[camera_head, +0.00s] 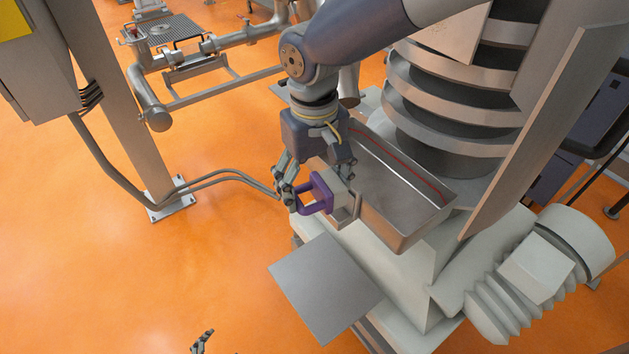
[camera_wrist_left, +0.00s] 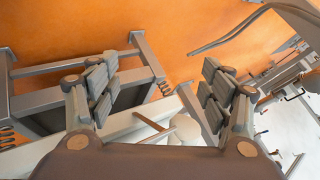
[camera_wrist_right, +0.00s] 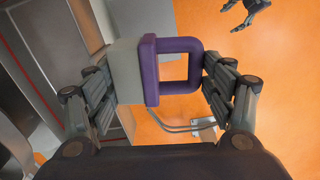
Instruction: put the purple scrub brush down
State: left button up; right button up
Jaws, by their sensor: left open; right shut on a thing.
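The purple scrub brush (camera_head: 318,196) has a purple loop handle and a pale grey block. My right gripper (camera_head: 316,180) is shut on it, beside the metal tray. In the right wrist view the brush (camera_wrist_right: 152,68) lies between the fingers, one at the pale block and one at the purple handle. A small metal bracket (camera_head: 352,208) is close by the block; contact cannot be told. My left gripper (camera_head: 203,342) shows only its fingertips at the bottom edge. In the left wrist view its fingers (camera_wrist_left: 158,90) are apart and empty.
The open metal tray (camera_head: 425,212) is beside the brush, near the large screw housing (camera_head: 455,95). A bare flat square grey plate (camera_head: 325,285) juts out in front. A grey post (camera_head: 135,130) and curved pipes (camera_head: 215,176) stand at left. Orange floor is free at lower left.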

pick_arm(q)
jog(key=s+d+f+n+g, duration=0.2)
jog(key=s+f, duration=0.4)
jog(key=s, duration=0.6)
jog(key=s+d+f+n+g, duration=0.1)
jog(key=s+f+n+g, duration=0.4)
jog(key=s, duration=0.8)
jog(key=shift+s+d+f+g, duration=0.15)
jog(key=shift+d+f+g, duration=0.25)
jog(key=shift+f, duration=0.05)
jog(key=shift+c, duration=0.5)
